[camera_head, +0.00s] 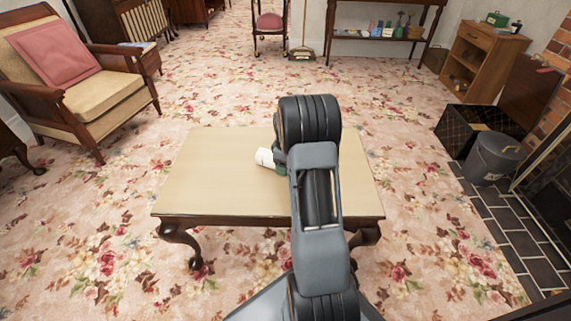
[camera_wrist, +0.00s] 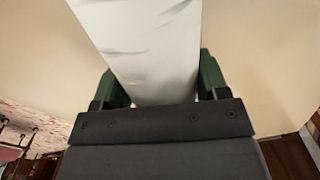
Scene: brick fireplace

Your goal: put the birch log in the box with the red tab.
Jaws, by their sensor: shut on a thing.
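The birch log, white with faint creases, shows in the wrist view (camera_wrist: 145,45) between the two green fingers of my gripper (camera_wrist: 160,78). My gripper is shut on it. In the head view only one pale end of the log (camera_head: 265,158) shows, left of my arm and over the table; the rest is hidden. I cannot tell whether it touches the tabletop. A black box (camera_head: 462,140) stands open on the floor at the right. A small red tab (camera_head: 545,70) shows at the top of the brown panel behind it, which may be its raised lid.
The low table (camera_head: 210,165) has a bare top. An armchair (camera_head: 85,100) is at the left. Patterned carpet between table and box is clear.

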